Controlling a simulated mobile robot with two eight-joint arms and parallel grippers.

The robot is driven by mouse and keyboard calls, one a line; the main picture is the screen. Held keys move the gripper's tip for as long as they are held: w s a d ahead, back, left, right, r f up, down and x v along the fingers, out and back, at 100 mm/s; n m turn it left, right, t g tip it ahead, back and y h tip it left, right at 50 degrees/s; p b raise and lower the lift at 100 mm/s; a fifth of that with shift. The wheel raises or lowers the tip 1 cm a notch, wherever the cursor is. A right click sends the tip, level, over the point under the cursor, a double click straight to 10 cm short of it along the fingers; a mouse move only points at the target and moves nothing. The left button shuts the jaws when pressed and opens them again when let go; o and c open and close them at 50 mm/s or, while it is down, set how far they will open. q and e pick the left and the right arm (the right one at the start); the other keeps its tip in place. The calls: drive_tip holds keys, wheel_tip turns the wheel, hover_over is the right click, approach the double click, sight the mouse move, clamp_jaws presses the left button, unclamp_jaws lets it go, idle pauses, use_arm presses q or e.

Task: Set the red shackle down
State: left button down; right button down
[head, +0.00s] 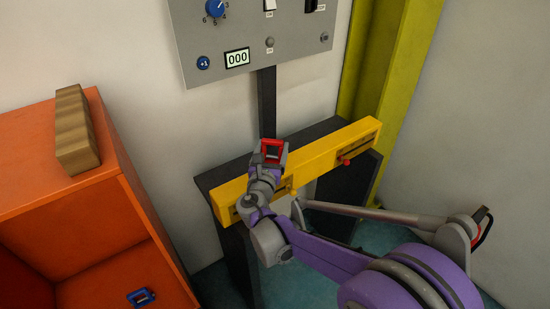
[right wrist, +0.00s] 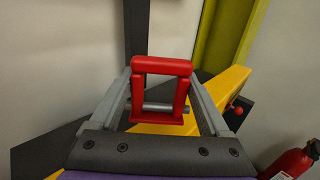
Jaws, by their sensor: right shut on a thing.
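The red shackle (head: 273,149) is a small squared red frame. In the right wrist view the red shackle (right wrist: 162,66) stands upright between my two grey fingers, with a grey pin across its lower part. My right gripper (head: 270,155) is shut on it and holds it over or in front of the yellow bar (head: 318,152); the gap to the bar is hard to judge. The right gripper also shows in the right wrist view (right wrist: 165,100). My left gripper is not in view.
The yellow bar has slots and a red knob (head: 346,161), and lies on a dark stand (head: 234,177). A grey panel (head: 262,40) is on the wall behind. At left, an orange cabinet (head: 28,135) carries a wooden block (head: 75,130); a blue shackle (head: 141,297) lies inside.

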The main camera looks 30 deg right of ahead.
sight(272, 160)
drive_tip(key=shift+f+b, duration=0.3)
drive_tip(key=shift+f, duration=1.45)
drive_tip(key=shift+f, duration=0.1)
unclamp_jaws()
